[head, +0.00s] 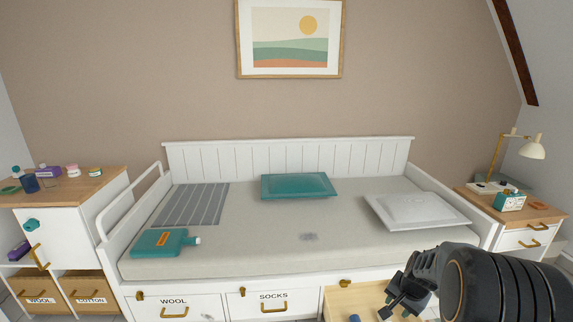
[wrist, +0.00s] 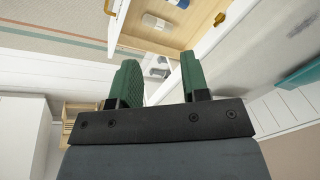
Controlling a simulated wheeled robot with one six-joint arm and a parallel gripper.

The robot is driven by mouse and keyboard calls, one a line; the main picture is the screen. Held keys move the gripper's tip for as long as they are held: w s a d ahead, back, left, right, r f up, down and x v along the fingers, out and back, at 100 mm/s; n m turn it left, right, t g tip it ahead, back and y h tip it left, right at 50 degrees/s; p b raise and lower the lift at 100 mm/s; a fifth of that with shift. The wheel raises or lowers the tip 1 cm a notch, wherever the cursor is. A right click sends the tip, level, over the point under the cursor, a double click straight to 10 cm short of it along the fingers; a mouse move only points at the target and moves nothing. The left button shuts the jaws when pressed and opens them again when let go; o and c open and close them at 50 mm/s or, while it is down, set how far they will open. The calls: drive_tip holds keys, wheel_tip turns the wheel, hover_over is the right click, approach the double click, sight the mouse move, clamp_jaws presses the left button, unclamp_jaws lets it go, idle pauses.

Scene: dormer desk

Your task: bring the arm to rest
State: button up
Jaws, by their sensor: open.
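My gripper (head: 396,304) is at the lower right of the head view, in front of the bed and over the open drawer (head: 350,301). My black arm comes in from the right edge. In the wrist view the two green fingers of my gripper (wrist: 158,68) stand apart with nothing held between them.
The white bed (head: 255,238) carries a teal pillow (head: 298,186), a white pillow (head: 416,211), a striped blanket (head: 193,204) and a teal hot-water bottle (head: 160,243). A nightstand (head: 525,240) stands right, a cabinet (head: 75,230) left. Two labelled drawers are shut.

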drive_tip(key=s+a+r+n+p, duration=0.3)
drive_tip(key=s+a+r+p, duration=0.2)
drive_tip(key=r, duration=0.5)
drive_tip(key=s+a+r+n+p, duration=0.3)
drive_tip(key=s+a+r+p, duration=0.2)
drive_tip(key=r, duration=0.5)
drive_tip(key=s+a+r+n+p, duration=0.3)
drive_tip(key=s+a+r+p, duration=0.2)
drive_tip(key=r, duration=0.6)
drive_tip(key=shift+s+a+t, duration=0.25)
drive_tip(key=shift+s+t, duration=0.15)
drive_tip(key=shift+s, duration=0.05)
drive_tip(key=shift+a, duration=0.1)
